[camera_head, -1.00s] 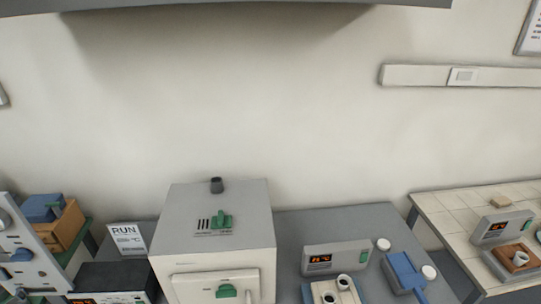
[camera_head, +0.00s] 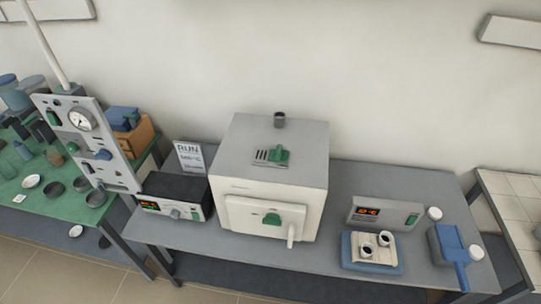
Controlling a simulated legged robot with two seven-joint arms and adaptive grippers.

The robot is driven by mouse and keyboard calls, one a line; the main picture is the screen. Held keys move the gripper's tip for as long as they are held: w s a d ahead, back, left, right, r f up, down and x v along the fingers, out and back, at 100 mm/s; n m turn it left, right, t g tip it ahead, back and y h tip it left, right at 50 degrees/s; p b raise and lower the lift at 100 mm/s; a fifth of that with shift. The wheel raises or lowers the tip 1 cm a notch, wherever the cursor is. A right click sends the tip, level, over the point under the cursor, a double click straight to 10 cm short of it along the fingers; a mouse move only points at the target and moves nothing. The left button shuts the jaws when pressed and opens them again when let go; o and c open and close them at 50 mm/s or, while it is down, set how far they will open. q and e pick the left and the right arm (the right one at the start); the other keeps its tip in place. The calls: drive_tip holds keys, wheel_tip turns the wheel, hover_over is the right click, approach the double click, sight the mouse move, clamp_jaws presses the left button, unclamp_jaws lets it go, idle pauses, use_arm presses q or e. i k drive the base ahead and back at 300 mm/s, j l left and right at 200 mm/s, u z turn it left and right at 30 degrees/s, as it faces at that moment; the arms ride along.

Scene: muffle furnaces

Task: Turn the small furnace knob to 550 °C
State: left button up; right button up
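A white box furnace with a grey top (camera_head: 270,180) stands on the grey table (camera_head: 345,188). Its front door carries a green knob (camera_head: 271,219) and a pale handle. To its left is a dark control box (camera_head: 172,194) with a lit display (camera_head: 150,206), a light round knob (camera_head: 176,214) and a green part at its right end. The knob's setting is too small to read. Neither of my grippers shows in this view.
A sign headed RUN (camera_head: 188,156) stands behind the control box. An upright gauge panel (camera_head: 88,140) is on the left. To the furnace's right are a grey display unit (camera_head: 384,213), a blue tray (camera_head: 347,262) with two small cups, and a blue device (camera_head: 449,246).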

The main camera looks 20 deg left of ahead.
sight(175, 214)
drive_tip(key=u, duration=1.9)
